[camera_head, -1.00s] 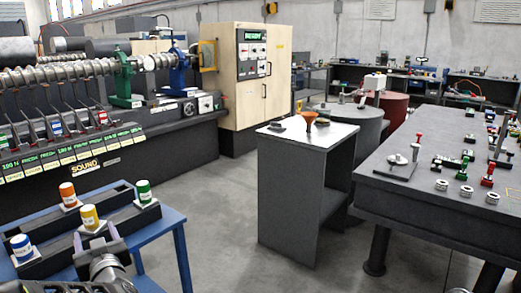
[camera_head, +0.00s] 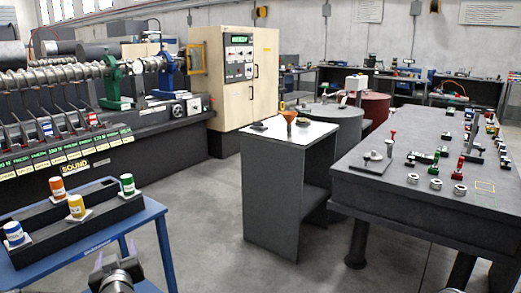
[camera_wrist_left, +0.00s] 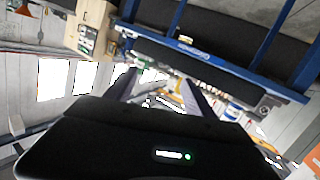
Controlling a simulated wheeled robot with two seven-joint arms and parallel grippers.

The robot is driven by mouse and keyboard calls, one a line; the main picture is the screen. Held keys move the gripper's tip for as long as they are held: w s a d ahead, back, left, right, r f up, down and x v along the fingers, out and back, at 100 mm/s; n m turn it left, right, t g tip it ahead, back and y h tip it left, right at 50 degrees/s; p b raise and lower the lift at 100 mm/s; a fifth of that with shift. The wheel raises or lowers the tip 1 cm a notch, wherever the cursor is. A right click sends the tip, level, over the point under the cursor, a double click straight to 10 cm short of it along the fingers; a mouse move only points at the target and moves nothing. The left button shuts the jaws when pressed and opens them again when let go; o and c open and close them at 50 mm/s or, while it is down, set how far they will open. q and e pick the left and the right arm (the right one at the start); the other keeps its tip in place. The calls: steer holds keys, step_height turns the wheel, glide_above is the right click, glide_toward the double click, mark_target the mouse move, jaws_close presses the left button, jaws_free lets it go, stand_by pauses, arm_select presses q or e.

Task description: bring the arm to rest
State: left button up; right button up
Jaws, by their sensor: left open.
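My left gripper (camera_head: 116,262) is at the bottom left of the head view, in front of the near edge of the blue table (camera_head: 88,250). Its jaws are open, with nothing seen between them. In the left wrist view the two fingers (camera_wrist_left: 160,92) point away from the camera, apart, toward the blue table frame (camera_wrist_left: 200,60). My right gripper is not in view.
A grey stand (camera_head: 285,190) with a white top is at the centre. A dark workbench (camera_head: 440,190) with metal rings and small parts is at the right. A long machine (camera_head: 80,120) and a beige cabinet (camera_head: 233,90) stand behind. Floor (camera_head: 210,230) is clear between blue table and stand.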

arm_select(q)
steer(key=s+d+f+m+g+h+p, duration=0.2)
steer(key=s+d+f+g+h, duration=0.15)
steer(key=d+f, duration=0.65)
steer(key=s+d+f+m+g+h+p, duration=0.2)
steer(key=s+d+f+h, duration=0.3)
steer(key=d+f, duration=0.5)
steer(key=s+d+f+g+h+p, duration=0.1)
steer(key=s+d+f+g+p, duration=0.2)
steer(key=s, duration=0.9)
steer(key=s+d+f+m+g+h+p, duration=0.1)
steer(key=s+d+f+g, duration=0.4)
steer(key=s, duration=0.7)
step_height(320, 180, down, 3)
steer(key=d+h+p, duration=0.1)
steer(key=d+p, duration=0.1)
steer(key=shift+d+f+m, duration=0.2)
steer(key=shift+d+m, duration=0.1)
steer(key=shift+d, duration=0.05)
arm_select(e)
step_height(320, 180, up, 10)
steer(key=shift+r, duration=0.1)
arm_select(q)
steer(key=shift+c, duration=0.5)
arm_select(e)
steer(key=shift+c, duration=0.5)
